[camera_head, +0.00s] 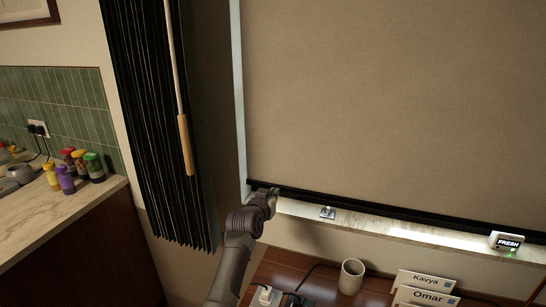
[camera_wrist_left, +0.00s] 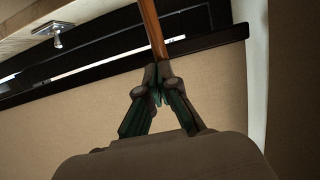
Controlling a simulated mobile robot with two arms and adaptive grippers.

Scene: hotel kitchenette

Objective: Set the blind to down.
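The tan roller blind (camera_head: 395,90) hangs down over the window, with its black bottom bar (camera_head: 400,213) just above the sill at a slight slant in the head view. The bar (camera_wrist_left: 195,44) also shows in the wrist view. My left gripper (camera_head: 272,193) is at the bar's left end. My right gripper is not in view.
A dark curtain (camera_head: 150,120) with a hanging wand (camera_head: 185,145) is left of the blind. The sill (camera_head: 345,218) bears a small metal fitting (camera_head: 327,212) and a "FRESH" display (camera_head: 508,241). Below, a desk (camera_head: 315,285) holds a mug (camera_head: 351,276) and name cards (camera_head: 425,290).

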